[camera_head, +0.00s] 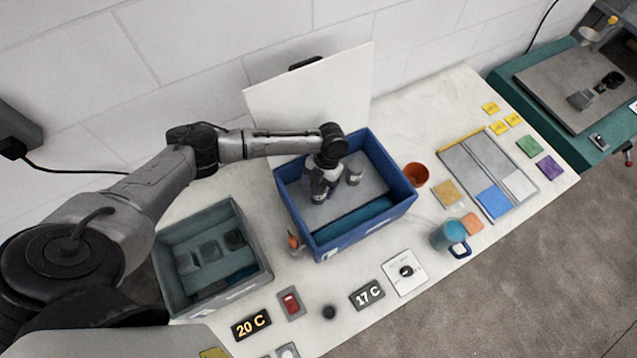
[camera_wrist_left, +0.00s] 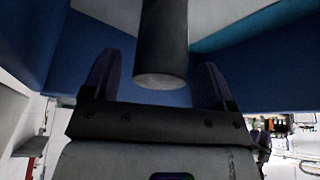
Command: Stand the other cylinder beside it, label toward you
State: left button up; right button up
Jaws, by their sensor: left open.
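A small grey cylinder (camera_head: 354,174) stands upright in the blue crate, right of my left gripper. My left gripper (camera_head: 319,190) reaches down into the same crate, left of that cylinder. In the left wrist view the gripper (camera_wrist_left: 158,66) is open, with a dark grey cylinder (camera_wrist_left: 162,40) between its fingers and a gap on each side. I cannot tell from the head view how much of this cylinder shows beneath the gripper. No label is readable on either cylinder. My right gripper is not in view.
The blue crate (camera_head: 388,218) has raised walls around the gripper. A grey-green bin (camera_head: 262,262) stands to its left, and a white panel (camera_head: 290,105) rises behind. An orange cup (camera_head: 416,174) and a teal mug (camera_head: 447,236) stand right of the crate.

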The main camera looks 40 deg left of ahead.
pick_arm(q)
jog(key=shift+r, duration=0.15)
jog(key=shift+r+p, duration=0.5)
jog(key=shift+r, duration=0.05)
jog(key=p+v, duration=0.3)
jog(key=v, duration=0.4)
jog(key=shift+r, duration=0.2)
